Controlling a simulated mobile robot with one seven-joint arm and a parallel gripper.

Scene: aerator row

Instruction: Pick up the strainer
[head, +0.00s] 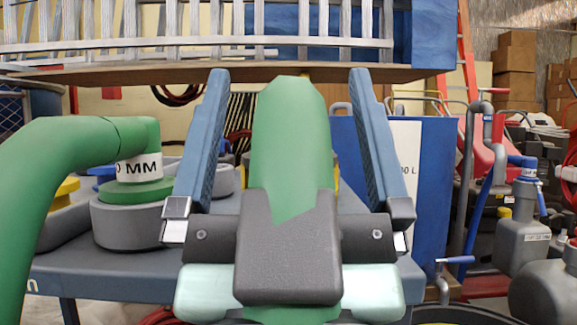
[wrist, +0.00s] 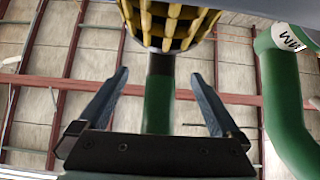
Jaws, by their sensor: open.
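In the wrist view, a yellow slotted cage with a grey lower rim, which looks like the strainer (wrist: 170,22), is at the top centre, cut by the frame edge. A dark neck and a green upright pipe (wrist: 158,100) lie below it in the picture. My gripper (wrist: 162,85) is open, its two blue fingers on either side of the pipe and short of the cage. In the head view my gripper (head: 287,80) points upward with a green rounded piece (head: 290,110) between its fingers. I cannot tell contact, and no cage shows clearly there.
A bent green pipe (head: 60,150) labelled "MM" rises close at the left, over a grey round base (head: 135,222) on a dark shelf. A shelf with a metal rack (head: 230,45) spans above the gripper. Blue-handled grey valves (head: 522,220) stand at the right.

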